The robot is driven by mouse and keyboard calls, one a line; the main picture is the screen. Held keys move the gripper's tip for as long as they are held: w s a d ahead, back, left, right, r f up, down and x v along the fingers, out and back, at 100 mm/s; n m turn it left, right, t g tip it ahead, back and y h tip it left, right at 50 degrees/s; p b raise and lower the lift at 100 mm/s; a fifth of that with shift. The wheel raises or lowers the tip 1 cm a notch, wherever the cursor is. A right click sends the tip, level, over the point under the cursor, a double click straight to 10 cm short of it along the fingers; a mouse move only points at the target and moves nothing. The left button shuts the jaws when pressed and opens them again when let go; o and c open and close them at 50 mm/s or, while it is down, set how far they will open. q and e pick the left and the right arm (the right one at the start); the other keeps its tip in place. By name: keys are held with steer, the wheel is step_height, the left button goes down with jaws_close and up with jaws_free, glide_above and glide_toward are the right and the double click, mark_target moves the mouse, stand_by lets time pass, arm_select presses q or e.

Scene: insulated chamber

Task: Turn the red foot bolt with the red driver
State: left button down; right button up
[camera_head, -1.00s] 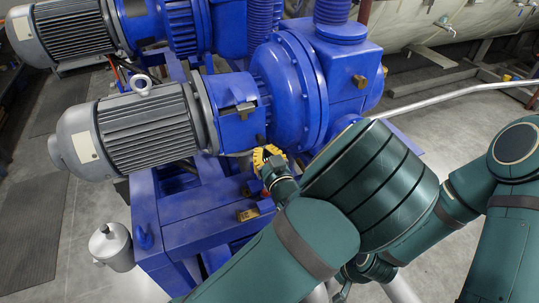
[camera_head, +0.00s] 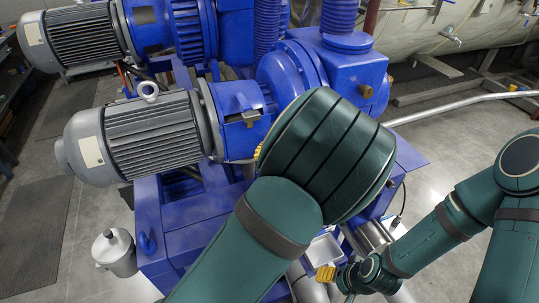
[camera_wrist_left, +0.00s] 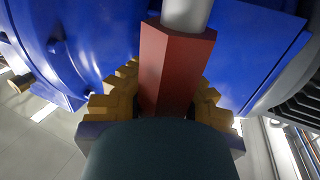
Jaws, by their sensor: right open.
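The red driver (camera_wrist_left: 172,70) shows in the left wrist view as a red six-sided handle with a pale grey shaft beyond it. My left gripper (camera_wrist_left: 165,100) has its yellow stepped fingers closed on both sides of this handle. In the head view a green link of my own arm hides most of the left gripper and the driver; a small yellow bit shows beside the blue pump. My right gripper (camera_head: 326,274) is open, low in the head view, below a pale tray. I cannot make out the red foot bolt in either view.
The blue pump (camera_head: 290,72) with its grey motor (camera_head: 150,137) stands on a blue frame (camera_head: 180,215), close to my left arm. A grey canister (camera_head: 115,252) stands at the frame's left. A white tray (camera_head: 322,250) lies near the right gripper.

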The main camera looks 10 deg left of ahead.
arm_select(q)
steer(key=shift+m+h, duration=0.3)
steer(key=shift+h, duration=0.1)
steer(key=shift+w+f+b, duration=0.15)
steer(key=shift+f+b, duration=1.2)
steer(key=shift+b, duration=0.05)
steer(key=shift+w+f+b, duration=0.1)
steer(key=shift+f+b, duration=1.25)
steer(key=shift+f, duration=0.1)
steer(key=shift+f, duration=0.35)
steer(key=shift+f, duration=0.85)
stand_by(0.5)
steer(key=c, duration=1.1)
jaws_free()
